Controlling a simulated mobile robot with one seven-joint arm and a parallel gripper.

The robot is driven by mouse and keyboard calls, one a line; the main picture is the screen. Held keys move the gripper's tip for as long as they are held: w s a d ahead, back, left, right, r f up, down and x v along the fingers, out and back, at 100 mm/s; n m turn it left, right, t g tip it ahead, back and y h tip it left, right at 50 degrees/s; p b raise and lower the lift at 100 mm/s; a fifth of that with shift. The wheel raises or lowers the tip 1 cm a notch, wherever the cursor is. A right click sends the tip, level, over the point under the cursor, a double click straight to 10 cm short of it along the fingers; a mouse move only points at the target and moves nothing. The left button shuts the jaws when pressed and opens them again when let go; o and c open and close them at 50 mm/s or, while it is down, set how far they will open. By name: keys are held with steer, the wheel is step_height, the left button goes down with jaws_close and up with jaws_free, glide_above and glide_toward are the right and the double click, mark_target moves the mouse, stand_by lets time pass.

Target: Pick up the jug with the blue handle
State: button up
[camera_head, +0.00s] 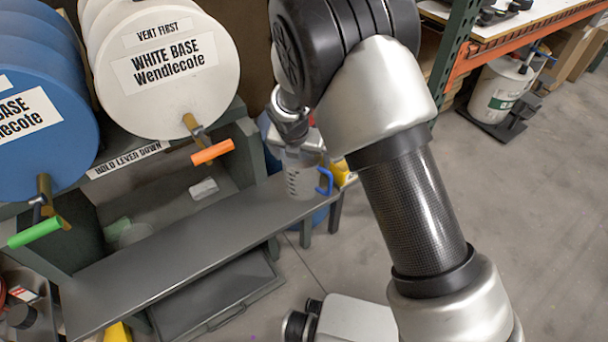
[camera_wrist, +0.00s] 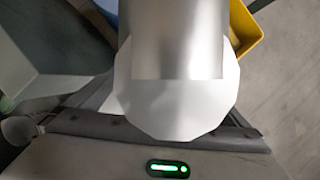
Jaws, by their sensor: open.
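The jug (camera_head: 298,182) is translucent with dark markings and a blue handle (camera_head: 325,181) on its right. It stands upright at the right end of the grey shelf, below the drum with the orange lever. My gripper (camera_head: 302,141) is at the jug's top, partly hidden by my arm; it is open. In the wrist view a large pale cylindrical shape (camera_wrist: 180,45), seemingly the jug, fills the middle in front of the gripper. The blue handle does not show there, and contact with the jug cannot be made out.
A white drum (camera_head: 165,95) and a blue drum (camera_head: 45,150) lie above the shelf (camera_head: 170,275), with orange (camera_head: 212,152) and green (camera_head: 35,232) levers. A yellow container (camera_wrist: 246,28) is behind the jug. Floor at right (camera_head: 540,210) is clear.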

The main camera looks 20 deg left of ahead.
steer(key=c, duration=1.2)
steer(key=shift+r, duration=0.1)
